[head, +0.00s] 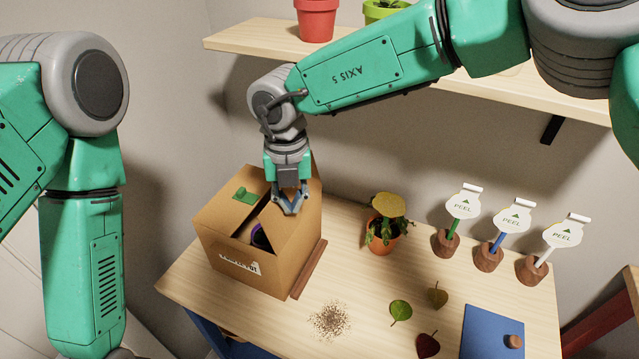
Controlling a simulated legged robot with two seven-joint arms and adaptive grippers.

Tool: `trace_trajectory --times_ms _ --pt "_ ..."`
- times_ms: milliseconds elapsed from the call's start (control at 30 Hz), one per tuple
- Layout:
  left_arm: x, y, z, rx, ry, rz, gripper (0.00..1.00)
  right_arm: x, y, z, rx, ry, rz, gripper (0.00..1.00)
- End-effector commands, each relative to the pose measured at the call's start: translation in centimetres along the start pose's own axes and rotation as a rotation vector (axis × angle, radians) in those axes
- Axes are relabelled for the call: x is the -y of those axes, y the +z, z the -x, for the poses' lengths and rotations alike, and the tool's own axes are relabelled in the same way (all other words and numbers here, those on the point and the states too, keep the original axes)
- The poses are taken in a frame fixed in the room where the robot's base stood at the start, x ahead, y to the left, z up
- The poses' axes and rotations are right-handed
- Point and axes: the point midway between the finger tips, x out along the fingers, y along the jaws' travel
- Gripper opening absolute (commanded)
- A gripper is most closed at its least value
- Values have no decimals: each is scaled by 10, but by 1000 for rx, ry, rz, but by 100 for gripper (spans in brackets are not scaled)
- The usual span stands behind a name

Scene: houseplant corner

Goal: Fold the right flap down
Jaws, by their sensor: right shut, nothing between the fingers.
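An open-topped cardboard box (233,262) stands on the left part of the wooden table. Its left flap (222,206), with a green tab (245,195), lies inward over the top. The right flap (284,228) slopes over the right side, and a dark gap between the flaps shows a dark rounded item inside. My right gripper (291,209) points down at the right flap with its fingers together and empty. It seems to touch the flap, though I cannot tell for sure. It hides part of the box's back edge. My left arm is at the left; its gripper is out of frame.
A brown strip (308,269) lies along the box's right side. A potted plant (385,235), several PEEL tags in brown stands (488,259), loose leaves (400,311), spilled grains (330,321) and a blue mat (485,335) occupy the table. A shelf (245,39) runs behind.

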Motion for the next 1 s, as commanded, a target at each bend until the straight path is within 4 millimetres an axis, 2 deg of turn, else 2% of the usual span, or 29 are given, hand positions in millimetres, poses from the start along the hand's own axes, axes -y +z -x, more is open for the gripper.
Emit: trace_trajectory --times_ms 700,1000 --pt "0 0 7 0 0 0 0 -39 22 0 1 -1 1 0" --pt "0 0 7 0 0 0 0 -47 27 0 0 -1 1 0"
